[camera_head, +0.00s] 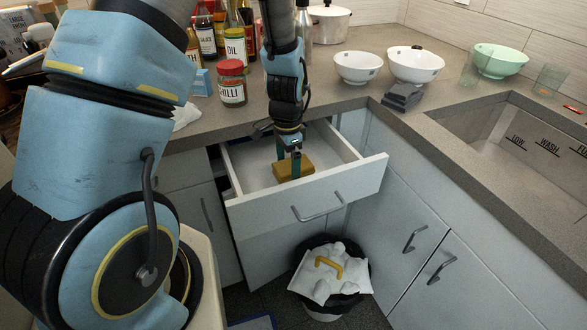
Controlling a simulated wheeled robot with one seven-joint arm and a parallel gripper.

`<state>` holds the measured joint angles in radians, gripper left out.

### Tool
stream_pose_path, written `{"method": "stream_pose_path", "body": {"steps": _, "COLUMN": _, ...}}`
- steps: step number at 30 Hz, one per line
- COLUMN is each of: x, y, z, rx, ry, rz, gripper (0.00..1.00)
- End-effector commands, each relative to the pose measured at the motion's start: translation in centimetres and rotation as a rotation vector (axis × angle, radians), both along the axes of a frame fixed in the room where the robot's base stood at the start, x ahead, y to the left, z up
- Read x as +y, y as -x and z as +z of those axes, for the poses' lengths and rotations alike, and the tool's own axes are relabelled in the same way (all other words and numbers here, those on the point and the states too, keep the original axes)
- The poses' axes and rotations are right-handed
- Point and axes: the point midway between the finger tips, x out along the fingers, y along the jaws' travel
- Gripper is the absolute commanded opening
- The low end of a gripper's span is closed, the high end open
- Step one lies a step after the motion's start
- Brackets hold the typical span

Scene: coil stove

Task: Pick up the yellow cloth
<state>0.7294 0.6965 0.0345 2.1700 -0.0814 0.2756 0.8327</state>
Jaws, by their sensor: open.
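A folded mustard-yellow cloth (307,168) lies in the open white drawer (345,174), toward its front. It looks like a thick, flat block. My gripper (290,172) points down into the drawer, with its teal fingers at the cloth. The fingers are open and overlap the cloth's middle in this view. I cannot tell whether they touch it or straddle it. The fingers hide part of the cloth's top.
The counter edge (345,103) is just behind the drawer. A chilli jar (232,84), bottles, white bowls (358,68) and a dark grey folded stack (402,97) stand on it. A full bin (335,274) stands below the drawer. The sink (525,150) is at right.

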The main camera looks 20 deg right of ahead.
Motion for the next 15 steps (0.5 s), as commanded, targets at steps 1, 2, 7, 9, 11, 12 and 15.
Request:
{"method": "stream_pose_path", "body": {"steps": 1, "x": 0.00, "y": 0.00, "z": 0.00, "rx": 0.000, "ry": 0.000, "rz": 0.000, "gripper": 1.00}}
{"method": "stream_pose_path", "body": {"steps": 2, "x": 0.00, "y": 0.00, "z": 0.00, "rx": 0.000, "ry": 0.000, "rz": 0.000, "gripper": 0.97}}
{"method": "stream_pose_path", "body": {"steps": 7, "x": 0.01, "y": 0.01, "z": 0.02, "rx": 0.000, "ry": 0.000, "rz": 0.000, "gripper": 0.78}}
{"method": "stream_pose_path", "body": {"steps": 9, "x": 0.01, "y": 0.01, "z": 0.02, "rx": 0.000, "ry": 0.000, "rz": 0.000, "gripper": 0.70}}
{"method": "stream_pose_path", "body": {"steps": 11, "x": 0.01, "y": 0.01, "z": 0.03, "rx": 0.000, "ry": 0.000, "rz": 0.000, "gripper": 0.63}}
{"method": "stream_pose_path", "body": {"steps": 12, "x": 0.01, "y": 0.01, "z": 0.03, "rx": 0.000, "ry": 0.000, "rz": 0.000, "gripper": 0.58}}
{"method": "stream_pose_path", "body": {"steps": 15, "x": 0.01, "y": 0.01, "z": 0.03, "rx": 0.000, "ry": 0.000, "rz": 0.000, "gripper": 0.47}}
